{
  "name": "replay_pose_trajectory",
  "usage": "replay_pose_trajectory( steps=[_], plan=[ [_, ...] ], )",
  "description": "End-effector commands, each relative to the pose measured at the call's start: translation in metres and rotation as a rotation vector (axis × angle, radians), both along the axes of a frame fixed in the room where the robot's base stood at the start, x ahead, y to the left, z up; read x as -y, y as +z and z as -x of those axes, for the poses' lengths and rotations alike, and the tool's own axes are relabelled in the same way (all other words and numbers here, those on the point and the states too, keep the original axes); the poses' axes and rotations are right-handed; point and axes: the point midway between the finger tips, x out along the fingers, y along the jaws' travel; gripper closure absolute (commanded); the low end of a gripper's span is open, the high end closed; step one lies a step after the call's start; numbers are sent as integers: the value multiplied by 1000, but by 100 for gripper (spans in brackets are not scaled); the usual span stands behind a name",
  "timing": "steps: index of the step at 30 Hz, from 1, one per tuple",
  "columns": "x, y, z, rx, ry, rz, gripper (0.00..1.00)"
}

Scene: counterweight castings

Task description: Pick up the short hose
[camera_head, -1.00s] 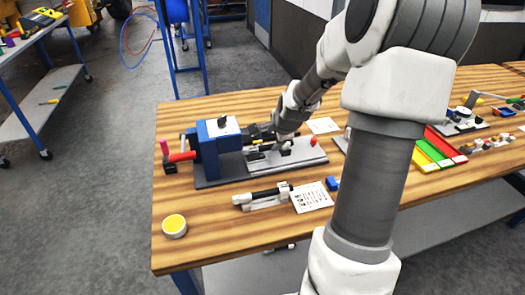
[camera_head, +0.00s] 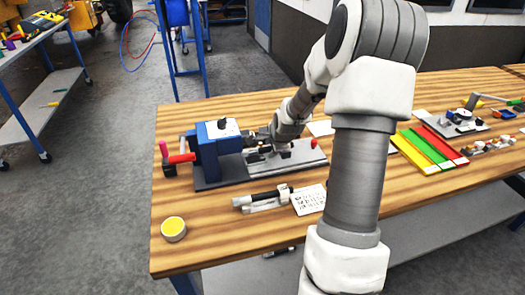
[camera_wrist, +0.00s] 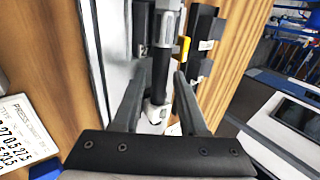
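A short black hose with a grey collar (camera_wrist: 161,62) and a pale end piece runs lengthwise between my fingers in the wrist view. It lies over the grey base plate (camera_head: 312,157) of the fixture. My gripper (camera_wrist: 160,72) is open, with one finger on each side of the hose and a visible gap on the left side. In the head view my gripper (camera_head: 281,143) is low over the fixture, and my wrist hides most of the hose there. Another black tube with grey ends (camera_head: 264,197) lies on the table in front of the fixture.
The fixture's blue block (camera_head: 207,152) stands left of my gripper; black blocks (camera_wrist: 203,45) stand close right of the hose. A printed card (camera_head: 309,199) lies in front, a yellow-topped tin (camera_head: 174,228) front left. Coloured trays (camera_head: 428,148) are at right. The front-left tabletop is mostly bare.

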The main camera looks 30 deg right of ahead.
Motion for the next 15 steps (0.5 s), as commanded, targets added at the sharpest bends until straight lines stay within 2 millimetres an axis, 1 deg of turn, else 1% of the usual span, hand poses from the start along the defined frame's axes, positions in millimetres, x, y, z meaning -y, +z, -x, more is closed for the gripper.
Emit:
replay_pose_trajectory(
  steps=[1, 5, 6, 15],
  plan=[
    [0, 0, 0, 0, 0, 0, 69],
    [0, 0, 0, 0, 0, 0, 92],
    [0, 0, 0, 0, 0, 0, 100],
    [0, 1, 0, 1, 0, 0, 100]
  ],
)
